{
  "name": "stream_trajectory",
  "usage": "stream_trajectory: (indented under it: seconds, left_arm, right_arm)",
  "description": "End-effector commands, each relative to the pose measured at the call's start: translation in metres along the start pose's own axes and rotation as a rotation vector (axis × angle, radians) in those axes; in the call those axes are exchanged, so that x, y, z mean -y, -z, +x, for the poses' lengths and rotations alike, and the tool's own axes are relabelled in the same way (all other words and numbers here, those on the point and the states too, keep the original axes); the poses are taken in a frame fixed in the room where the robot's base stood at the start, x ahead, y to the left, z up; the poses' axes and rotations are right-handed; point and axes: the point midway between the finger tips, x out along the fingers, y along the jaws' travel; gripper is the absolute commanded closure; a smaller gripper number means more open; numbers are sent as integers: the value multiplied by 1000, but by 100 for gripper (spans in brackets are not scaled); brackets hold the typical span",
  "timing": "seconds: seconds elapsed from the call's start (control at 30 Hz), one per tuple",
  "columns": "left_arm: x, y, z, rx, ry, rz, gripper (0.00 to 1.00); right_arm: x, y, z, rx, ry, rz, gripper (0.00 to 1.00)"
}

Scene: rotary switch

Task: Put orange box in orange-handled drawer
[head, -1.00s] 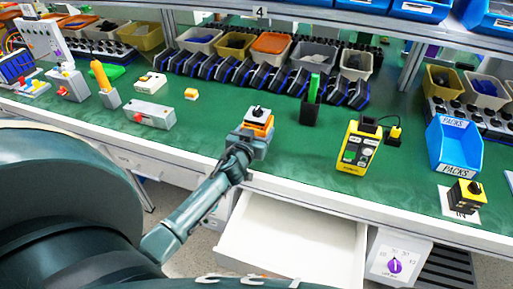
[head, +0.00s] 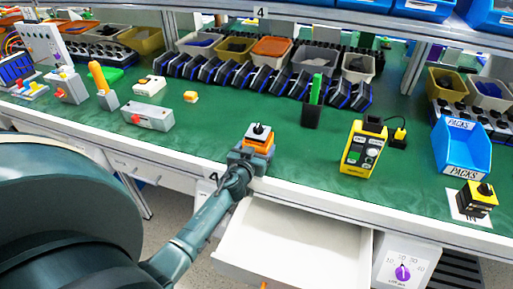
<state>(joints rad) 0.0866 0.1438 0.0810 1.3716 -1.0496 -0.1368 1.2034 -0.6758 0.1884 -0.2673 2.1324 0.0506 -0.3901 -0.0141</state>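The orange box (head: 258,147), with a white top and a black knob, is at the green table's front edge in the head view, just above the open drawer. My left gripper (head: 250,157) appears shut on it; the fingers partly hide its lower part, so I cannot tell whether it touches the table. The white drawer (head: 300,245) is pulled out below the table edge and looks empty. A bit of its orange handle (head: 263,285) shows at the bottom of the view. My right gripper is not in view.
A yellow device (head: 363,148) and a black holder with a green item (head: 313,105) stand right of the box. A blue bin (head: 460,147) and a yellow-black switch box (head: 477,199) are farther right. A small orange block (head: 191,96) lies left. Green tabletop around the box is clear.

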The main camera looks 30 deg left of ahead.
Motion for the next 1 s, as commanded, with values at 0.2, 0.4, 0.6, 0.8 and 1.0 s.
stream_trajectory:
  seconds: [0.2, 0.4, 0.6, 0.8, 1.0]
  left_arm:
    - [0, 0, 0, 0, 0, 1, 8]
    - [0, 0, 0, 0, 0, 2, 8]
    - [0, 0, -6, 2, 0, 3, 8]
    - [-5, -17, -49, 4, 1, -4, 8]
    - [-6, -16, -95, 3, 0, -1, 8]
  right_arm:
    - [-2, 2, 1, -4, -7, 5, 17]
    - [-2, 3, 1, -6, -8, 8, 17]
    - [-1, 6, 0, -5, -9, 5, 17]
    - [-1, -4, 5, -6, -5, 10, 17]
    - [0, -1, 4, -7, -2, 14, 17]
